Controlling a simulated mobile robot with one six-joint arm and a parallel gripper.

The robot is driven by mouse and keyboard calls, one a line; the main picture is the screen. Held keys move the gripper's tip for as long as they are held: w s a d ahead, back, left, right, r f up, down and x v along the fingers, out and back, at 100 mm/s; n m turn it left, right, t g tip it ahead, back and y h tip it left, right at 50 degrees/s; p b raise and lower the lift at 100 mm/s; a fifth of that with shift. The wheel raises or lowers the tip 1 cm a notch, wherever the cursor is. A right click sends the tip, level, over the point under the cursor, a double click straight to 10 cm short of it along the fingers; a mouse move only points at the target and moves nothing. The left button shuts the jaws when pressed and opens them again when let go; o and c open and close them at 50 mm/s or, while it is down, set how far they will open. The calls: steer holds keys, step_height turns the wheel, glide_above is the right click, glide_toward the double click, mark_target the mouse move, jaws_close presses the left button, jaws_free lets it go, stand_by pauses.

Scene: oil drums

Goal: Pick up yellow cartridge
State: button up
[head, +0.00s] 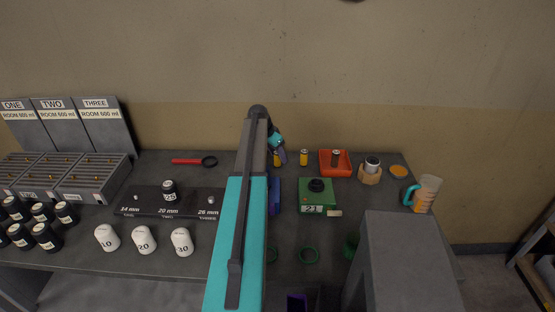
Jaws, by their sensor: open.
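A small yellow cartridge (304,158) with a dark top stands upright on the dark table, left of the red tray. A second yellow cartridge-like piece (277,160) shows just left of it, partly hidden by my wrist. My gripper (283,157) is small and partly hidden at the end of my arm. It is open, close to this second yellow piece and left of the clearer cartridge. Whether it touches either one cannot be told.
The red tray (348,169) holds a brown cartridge (336,158). A green box marked 21 (311,209) and a blue object (274,197) lie nearer. A mug (426,193) stands right.

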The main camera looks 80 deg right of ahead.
steer(key=c, duration=1.1)
steer(key=shift+r, duration=0.1)
steer(key=shift+c, duration=0.2)
steer(key=shift+r+b, duration=2.05)
steer(key=shift+r, duration=2.9)
